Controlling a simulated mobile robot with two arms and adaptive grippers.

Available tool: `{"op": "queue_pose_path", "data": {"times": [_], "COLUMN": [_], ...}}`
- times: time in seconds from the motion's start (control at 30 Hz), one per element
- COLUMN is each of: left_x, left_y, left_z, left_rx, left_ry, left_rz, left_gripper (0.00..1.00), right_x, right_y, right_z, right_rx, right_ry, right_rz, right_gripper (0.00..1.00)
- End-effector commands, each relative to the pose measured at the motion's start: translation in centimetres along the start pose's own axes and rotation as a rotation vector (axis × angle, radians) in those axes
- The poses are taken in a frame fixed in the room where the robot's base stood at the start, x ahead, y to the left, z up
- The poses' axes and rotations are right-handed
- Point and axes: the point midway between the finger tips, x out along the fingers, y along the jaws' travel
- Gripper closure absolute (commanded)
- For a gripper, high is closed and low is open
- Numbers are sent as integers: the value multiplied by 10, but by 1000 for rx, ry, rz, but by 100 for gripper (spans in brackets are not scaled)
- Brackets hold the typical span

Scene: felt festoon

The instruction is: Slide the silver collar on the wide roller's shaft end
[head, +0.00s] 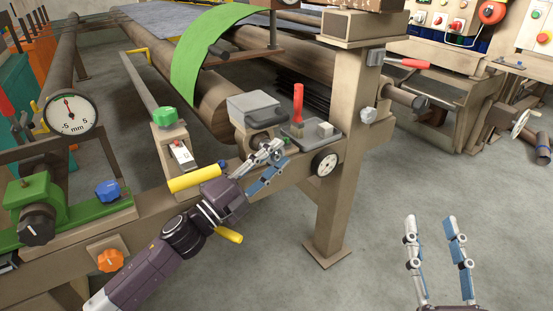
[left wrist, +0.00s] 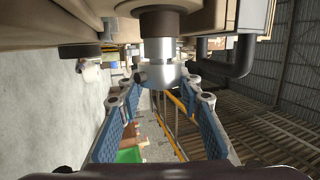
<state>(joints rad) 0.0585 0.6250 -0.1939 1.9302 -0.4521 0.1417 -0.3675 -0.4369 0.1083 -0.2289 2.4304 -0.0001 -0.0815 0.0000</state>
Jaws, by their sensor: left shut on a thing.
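The silver collar (left wrist: 157,54) shows in the left wrist view between the fingertips of my left gripper (left wrist: 161,80), directly in line with the dark round shaft end (left wrist: 158,22). The collar appears to meet the shaft end; I cannot tell how far it sits around it. In the head view my left gripper (head: 276,154) is shut at the frame's end, and its fingers largely hide the collar. The wide brown roller (head: 214,104) lies behind it, under the green felt. My right gripper (head: 431,219) is open and empty over the floor at lower right.
A grey box (head: 254,107) and a tray with a red-handled tool (head: 298,101) sit on the frame by my left gripper. A black-and-white dial (head: 325,162) is on the frame's side. A thick post (head: 345,185) stands right of it. Open floor lies beyond the post.

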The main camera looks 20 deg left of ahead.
Motion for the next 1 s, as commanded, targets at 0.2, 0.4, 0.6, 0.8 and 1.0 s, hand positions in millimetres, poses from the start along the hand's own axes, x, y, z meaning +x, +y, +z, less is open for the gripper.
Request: {"op": "queue_pose_path", "data": {"times": [0.2, 0.4, 0.6, 0.8, 1.0], "left_x": [0, 0, -5, -30, -67], "left_y": [-1, 0, 1, 4, 0], "left_z": [4, 4, 5, 6, 5], "left_rx": [4, 4, 3, 3, 5], "left_ry": [-5, -7, -9, -13, -13], "left_rz": [0, 1, 4, 10, 12], "left_gripper": [50, 47, 47, 47, 47], "right_x": [-1, -2, -2, -1, -1], "right_y": [0, -1, -1, 0, 0], "right_z": [2, 3, 2, 1, 1], "right_rx": [2, 3, 1, 1, 1], "right_ry": [-3, -9, -6, -5, -4], "right_rz": [0, 0, -2, 0, 0], "right_gripper": [60, 60, 60, 60, 60]}}
